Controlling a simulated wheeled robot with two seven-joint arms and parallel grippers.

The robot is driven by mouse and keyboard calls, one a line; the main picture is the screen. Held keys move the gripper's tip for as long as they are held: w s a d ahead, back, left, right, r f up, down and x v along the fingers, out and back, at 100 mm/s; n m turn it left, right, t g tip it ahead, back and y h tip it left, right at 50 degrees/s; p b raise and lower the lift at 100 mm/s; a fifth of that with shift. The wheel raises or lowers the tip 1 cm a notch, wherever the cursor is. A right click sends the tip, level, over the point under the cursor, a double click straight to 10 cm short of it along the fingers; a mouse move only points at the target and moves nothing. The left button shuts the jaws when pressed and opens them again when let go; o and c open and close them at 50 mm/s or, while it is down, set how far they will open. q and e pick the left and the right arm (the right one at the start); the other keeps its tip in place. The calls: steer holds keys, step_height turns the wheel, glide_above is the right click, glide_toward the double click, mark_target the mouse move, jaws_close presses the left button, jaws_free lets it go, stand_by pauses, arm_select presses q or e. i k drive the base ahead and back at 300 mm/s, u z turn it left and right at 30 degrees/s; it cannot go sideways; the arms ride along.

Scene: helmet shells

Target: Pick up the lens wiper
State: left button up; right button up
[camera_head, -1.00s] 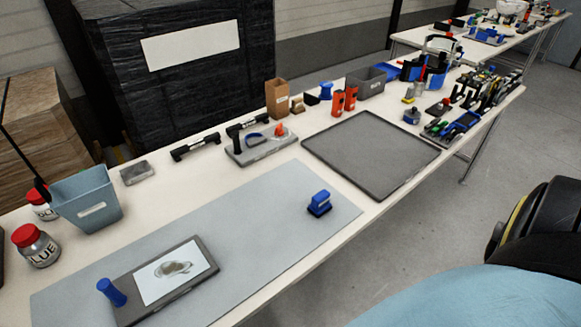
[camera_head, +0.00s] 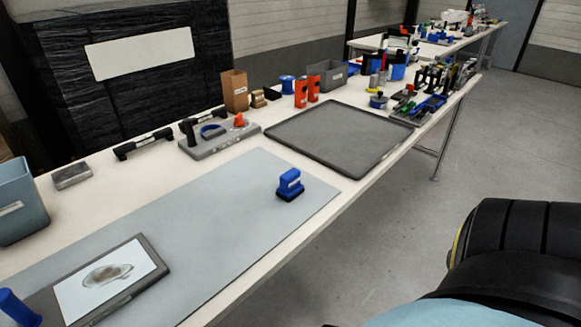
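A small blue-handled block with a black base and a white label, which looks like the lens wiper (camera_head: 290,185), stands upright on the grey mat (camera_head: 215,215). It is near the mat's right end, and nothing touches it from above. On the mat's left part lies a dark-framed panel with a white sheet (camera_head: 110,277) bearing a brownish smudge. A blue cylindrical handle (camera_head: 17,308) stands at the panel's left end, partly cut off by the picture edge. Neither of my grippers is in view.
A large dark tray (camera_head: 340,138) lies empty right of the mat. Behind the mat stand a grey tool holder (camera_head: 220,140), a black bar handle (camera_head: 143,144), a cardboard box (camera_head: 234,91) and a blue-grey bin (camera_head: 20,205). The mat's middle is clear.

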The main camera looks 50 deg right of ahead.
mark_target(290, 186)
steer(key=z, duration=1.4)
steer(key=k, duration=0.5)
steer(key=z, duration=1.2)
steer(key=i, duration=1.35)
steer(key=u, duration=1.5)
